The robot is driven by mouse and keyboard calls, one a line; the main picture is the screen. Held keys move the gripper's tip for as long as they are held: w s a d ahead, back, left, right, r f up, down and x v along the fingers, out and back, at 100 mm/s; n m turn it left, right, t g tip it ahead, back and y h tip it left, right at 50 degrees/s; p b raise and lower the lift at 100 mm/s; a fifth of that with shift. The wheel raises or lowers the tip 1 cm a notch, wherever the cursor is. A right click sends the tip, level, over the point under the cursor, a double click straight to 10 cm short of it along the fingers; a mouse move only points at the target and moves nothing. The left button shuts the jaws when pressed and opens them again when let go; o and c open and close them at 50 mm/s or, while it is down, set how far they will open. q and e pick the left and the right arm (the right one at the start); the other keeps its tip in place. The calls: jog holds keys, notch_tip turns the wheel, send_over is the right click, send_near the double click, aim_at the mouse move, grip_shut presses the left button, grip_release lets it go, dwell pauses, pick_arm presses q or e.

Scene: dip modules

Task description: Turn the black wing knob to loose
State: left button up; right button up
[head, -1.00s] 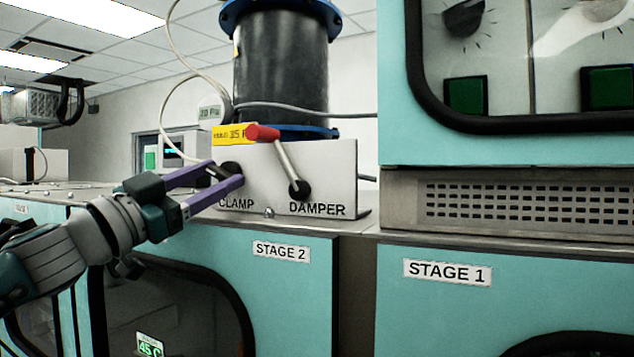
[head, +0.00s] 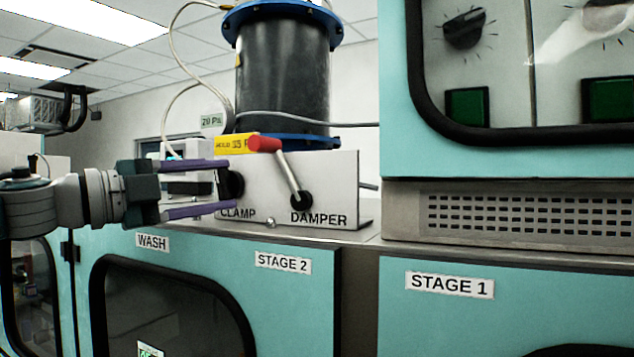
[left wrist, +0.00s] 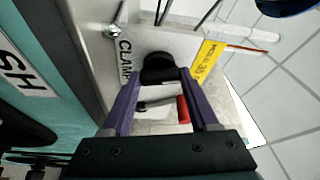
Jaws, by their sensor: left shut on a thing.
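The black wing knob (head: 232,184) sits on the light panel (head: 330,180) above the word CLAMP. My left gripper (head: 233,184) comes in level from the left, one purple finger above the other, with its tips at the knob's upper and lower edges. It is shut on the knob. In the left wrist view the knob (left wrist: 158,68) shows between the fingertips, which partly cover its sides. The knob's exact wing angle is hard to tell. My right gripper is not in view.
Right of the knob is the DAMPER lever (head: 290,178) with a red end (head: 264,144), close to my fingers. A yellow label (head: 231,143) is above the knob. A dark cylinder (head: 283,85) with blue flanges stands behind. A teal cabinet (head: 500,160) rises at the right.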

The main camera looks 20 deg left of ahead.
pick_arm(q)
jog(key=m+p, duration=0.1)
jog(key=m, duration=0.1)
jog(key=m+g+p, duration=0.1)
jog(key=m, duration=0.1)
jog(key=shift+r+y+p, duration=0.3)
jog(key=shift+r+p, duration=0.05)
jog(key=m+g+y+p, duration=0.1)
jog(key=m+p, duration=0.1)
jog(key=m, duration=0.1)
jog(key=shift+p, duration=0.4)
jog(key=shift+f+m+g+p, duration=0.1)
jog(key=shift+m+g+p, duration=0.2)
jog(key=shift+p, duration=0.05)
jog(key=shift+f, duration=0.1)
jog(key=o, duration=1.4)
jog(key=shift+c, duration=0.2)
